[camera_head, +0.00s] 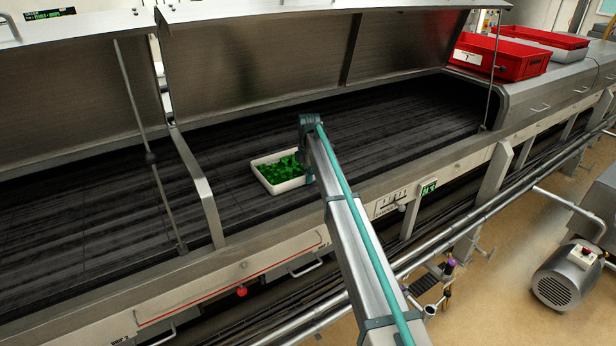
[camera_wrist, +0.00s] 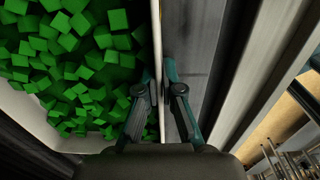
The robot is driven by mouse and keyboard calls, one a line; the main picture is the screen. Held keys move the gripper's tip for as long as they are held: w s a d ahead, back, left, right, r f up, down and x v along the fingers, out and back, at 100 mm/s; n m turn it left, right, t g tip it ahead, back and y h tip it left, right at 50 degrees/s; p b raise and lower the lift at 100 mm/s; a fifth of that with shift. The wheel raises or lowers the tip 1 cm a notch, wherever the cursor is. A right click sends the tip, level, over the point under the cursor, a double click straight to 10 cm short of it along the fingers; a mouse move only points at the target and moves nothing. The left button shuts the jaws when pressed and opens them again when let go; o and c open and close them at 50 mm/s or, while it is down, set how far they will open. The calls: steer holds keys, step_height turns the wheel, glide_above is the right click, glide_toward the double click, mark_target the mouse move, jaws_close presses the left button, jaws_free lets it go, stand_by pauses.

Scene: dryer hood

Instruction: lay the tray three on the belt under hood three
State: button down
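A white tray (camera_head: 282,187) filled with green cubes is over the dark belt (camera_head: 240,141) under the raised middle hood (camera_head: 260,60), near the front edge of the belt. In the head view it looks level, and I cannot tell whether its base touches the belt. My gripper (camera_head: 308,178) points down at the tray's right side. In the wrist view the two fingers (camera_wrist: 158,88) straddle the tray's white wall (camera_wrist: 157,40), one inside by the cubes and one outside, close against it. My arm hides part of the tray's right edge.
Bare belt extends left and right of the tray. A steel divider (camera_head: 198,185) stands to its left, with a thin hood strut (camera_head: 150,155) beyond. Red crates (camera_head: 490,58) sit on the housing at the right. The steel front rail (camera_head: 350,203) runs before the belt.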

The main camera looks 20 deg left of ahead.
steer(key=c, duration=1.8)
jaws_free()
steer(key=shift+f, duration=0.1)
steer(key=o, duration=0.5)
step_height(320, 180, up, 12)
steer(key=b, duration=0.3)
steer(key=shift+s+d, duration=0.15)
steer(key=shift+r, duration=0.2)
